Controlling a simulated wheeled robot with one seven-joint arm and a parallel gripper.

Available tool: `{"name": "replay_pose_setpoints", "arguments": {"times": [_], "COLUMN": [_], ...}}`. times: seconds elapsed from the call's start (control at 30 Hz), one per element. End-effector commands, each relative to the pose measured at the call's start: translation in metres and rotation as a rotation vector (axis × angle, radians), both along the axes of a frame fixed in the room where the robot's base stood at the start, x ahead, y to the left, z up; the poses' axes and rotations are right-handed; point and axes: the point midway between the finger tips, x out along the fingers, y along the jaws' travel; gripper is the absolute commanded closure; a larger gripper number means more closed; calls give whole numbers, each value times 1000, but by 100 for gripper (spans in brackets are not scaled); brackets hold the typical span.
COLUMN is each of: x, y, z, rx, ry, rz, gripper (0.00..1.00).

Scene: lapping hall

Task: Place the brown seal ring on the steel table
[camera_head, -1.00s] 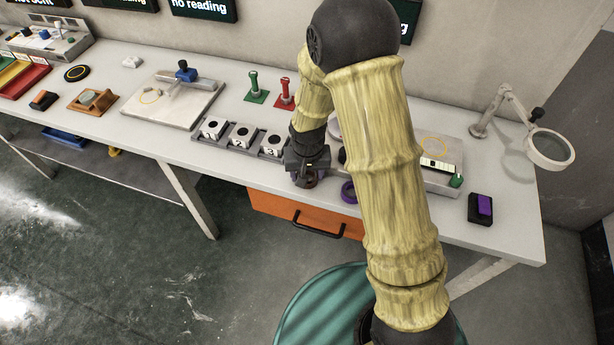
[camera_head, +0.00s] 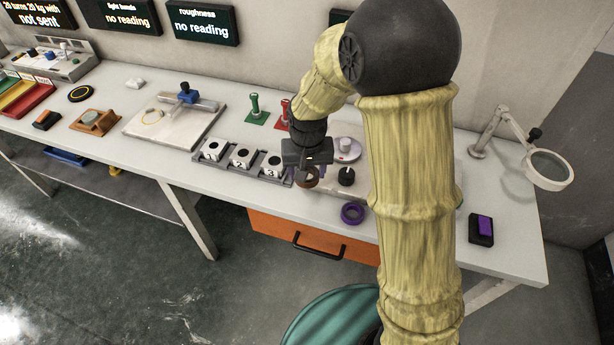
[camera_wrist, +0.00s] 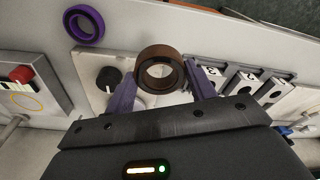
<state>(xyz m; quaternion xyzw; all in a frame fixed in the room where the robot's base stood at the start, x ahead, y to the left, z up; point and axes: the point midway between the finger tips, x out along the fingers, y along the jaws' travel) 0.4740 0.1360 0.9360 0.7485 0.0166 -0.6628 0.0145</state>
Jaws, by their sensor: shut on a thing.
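The brown seal ring (camera_head: 309,186) is held between the fingers of my gripper (camera_head: 308,171). In the wrist view the brown ring (camera_wrist: 160,51) sits at the fingertips with its hole towards the camera, and my gripper (camera_wrist: 162,82) is shut on it. The ring appears to be above the bench, in front of the grey plate with a black knob. A pale round disc (camera_head: 354,156) with a small pale block on it stands just right of my gripper. It may be the steel table; I cannot tell for sure.
A purple ring (camera_head: 352,214) lies near the bench's front edge. Numbered blocks (camera_head: 241,158) stand left of my gripper, with green (camera_head: 256,117) and red posts behind. A magnifier lamp (camera_head: 548,171) and a purple-topped black box (camera_head: 481,229) are at the right. My arm hides part of the bench.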

Motion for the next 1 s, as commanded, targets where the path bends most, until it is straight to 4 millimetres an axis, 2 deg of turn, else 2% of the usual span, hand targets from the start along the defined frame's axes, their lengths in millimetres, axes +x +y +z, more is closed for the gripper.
{"name": "replay_pose_setpoints", "arguments": {"times": [0.57, 0.77, 1.0], "x": [1, 8, 20], "y": [-1, -13, -41], "z": [2, 11, 21], "rx": [-1, -1, -2], "ry": [1, 5, 7], "rz": [-1, -6, -16], "gripper": [72, 72, 72]}}
